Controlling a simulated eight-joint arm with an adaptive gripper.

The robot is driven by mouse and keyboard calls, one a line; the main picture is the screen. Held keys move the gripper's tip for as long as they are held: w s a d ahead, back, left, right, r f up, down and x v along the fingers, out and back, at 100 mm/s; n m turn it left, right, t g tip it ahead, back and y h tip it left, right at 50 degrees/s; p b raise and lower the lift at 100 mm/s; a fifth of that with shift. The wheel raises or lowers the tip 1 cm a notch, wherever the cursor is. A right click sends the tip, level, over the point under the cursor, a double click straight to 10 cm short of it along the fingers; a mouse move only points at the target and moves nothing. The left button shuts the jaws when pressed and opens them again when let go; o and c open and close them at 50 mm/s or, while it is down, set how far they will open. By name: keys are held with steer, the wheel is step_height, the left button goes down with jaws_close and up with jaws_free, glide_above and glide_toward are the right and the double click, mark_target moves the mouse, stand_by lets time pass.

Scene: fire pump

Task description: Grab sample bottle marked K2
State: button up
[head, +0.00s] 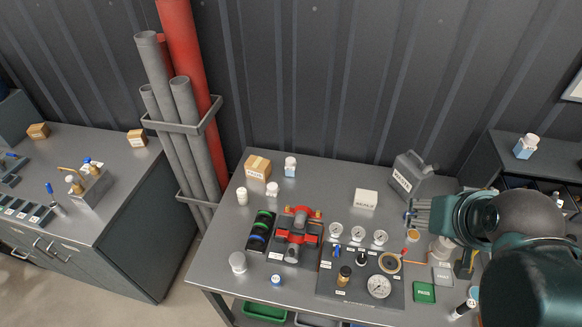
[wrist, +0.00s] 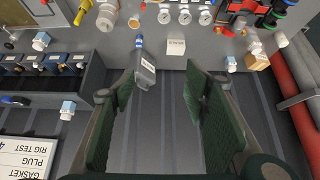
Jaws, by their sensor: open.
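Several small white bottles could be the sample bottle, but no K2 marking is legible. One with a pale blue label (head: 290,167) stands at the back of the middle bench beside a cardboard box. It also shows in the wrist view (wrist: 230,64). Another blue-labelled bottle (head: 525,148) stands on the right cabinet, also in the wrist view (wrist: 68,110). Plain white bottles (head: 242,197) (head: 272,189) stand on the bench's left side. My gripper (head: 416,214) is open and empty above the bench's right side. In the wrist view its pads (wrist: 158,95) are wide apart.
A grey jerrycan (head: 408,178) stands near my gripper, at the bench's back. A red pump (head: 298,229) and a gauge panel (head: 360,285) fill the middle. Grey and red pipes (head: 190,100) rise at left. A cardboard box (head: 257,167) sits at the back left.

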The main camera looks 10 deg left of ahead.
stand_by(0.3)
steer(key=w+a+r+n+g+b, duration=0.1)
steer(key=w+a+n, duration=0.25)
steer(key=w, duration=0.45)
steer(key=w+a+r+n+g+b, duration=0.1)
steer(key=w+a+r+n, duration=0.1)
steer(key=w+a, duration=0.5)
steer(key=n+g+h+b, duration=0.2)
steer(key=n+g+b, duration=0.3)
steer(key=n, duration=0.8)
glide_above(289, 160)
step_height(289, 160, down, 33)
steer(key=shift+s+d+f, duration=0.1)
steer(key=shift+s, duration=0.05)
steer(key=shift+a+f, duration=0.35)
steer(key=shift+f, duration=0.1)
